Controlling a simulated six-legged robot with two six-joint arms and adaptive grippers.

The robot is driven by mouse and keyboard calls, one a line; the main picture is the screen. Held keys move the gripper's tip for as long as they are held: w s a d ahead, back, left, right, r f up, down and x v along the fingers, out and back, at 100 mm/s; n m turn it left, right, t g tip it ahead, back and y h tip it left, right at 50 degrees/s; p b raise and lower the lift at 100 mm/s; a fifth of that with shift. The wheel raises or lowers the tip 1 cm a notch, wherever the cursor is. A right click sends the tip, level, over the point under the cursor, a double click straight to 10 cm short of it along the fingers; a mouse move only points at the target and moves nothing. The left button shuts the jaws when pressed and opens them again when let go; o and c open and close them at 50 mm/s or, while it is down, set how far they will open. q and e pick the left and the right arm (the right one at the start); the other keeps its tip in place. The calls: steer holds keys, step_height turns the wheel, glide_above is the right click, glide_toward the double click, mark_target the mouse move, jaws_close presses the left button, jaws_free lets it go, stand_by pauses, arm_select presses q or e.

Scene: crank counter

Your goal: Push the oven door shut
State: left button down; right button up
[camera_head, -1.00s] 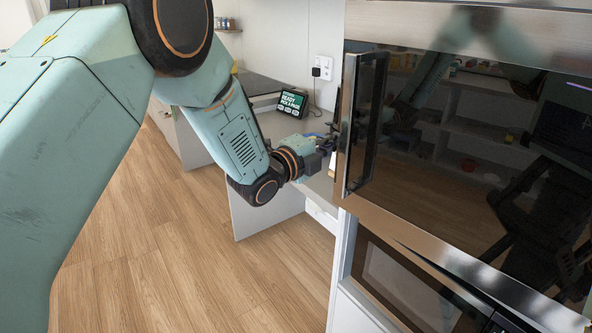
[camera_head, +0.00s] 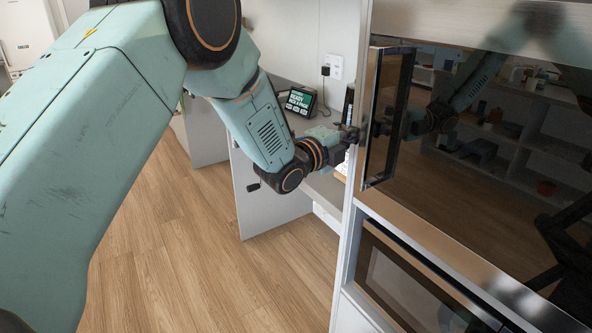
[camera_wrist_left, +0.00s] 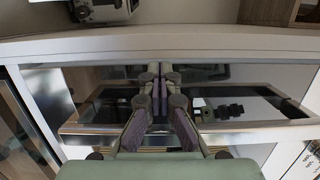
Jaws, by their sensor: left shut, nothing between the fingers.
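The oven door (camera_head: 470,140) is a dark, glossy glass front at the right of the head view. A tall metal-edged handle (camera_head: 388,115) runs along its left side. How far the door stands open cannot be told. My left gripper (camera_head: 352,134) is beside the left edge of the oven front, near mid-height of the handle. In the left wrist view my left gripper (camera_wrist_left: 159,85) is shut and empty, in front of dark glass with a bright metal strip (camera_wrist_left: 255,127). Contact with the door cannot be told. My right gripper is not directly in view.
A second built-in appliance (camera_head: 405,285) is below the oven. A counter (camera_head: 325,185) with a small display (camera_head: 300,101) lies behind my left arm. A wall socket (camera_head: 335,66) is above it. The wooden floor (camera_head: 200,265) is clear.

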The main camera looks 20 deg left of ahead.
arm_select(q)
steer(key=shift+w+d+r, duration=0.1)
steer(key=shift+w+r, duration=0.15)
steer(key=shift+r, duration=0.35)
arm_select(e)
steer(key=shift+s+d, duration=0.1)
steer(key=shift+s, duration=0.05)
arm_select(q)
steer(key=shift+r, duration=0.1)
steer(key=shift+s+f, duration=0.25)
steer(key=shift+f, duration=0.1)
arm_select(e)
steer(key=shift+s+a+f, duration=0.2)
steer(key=shift+s, duration=0.2)
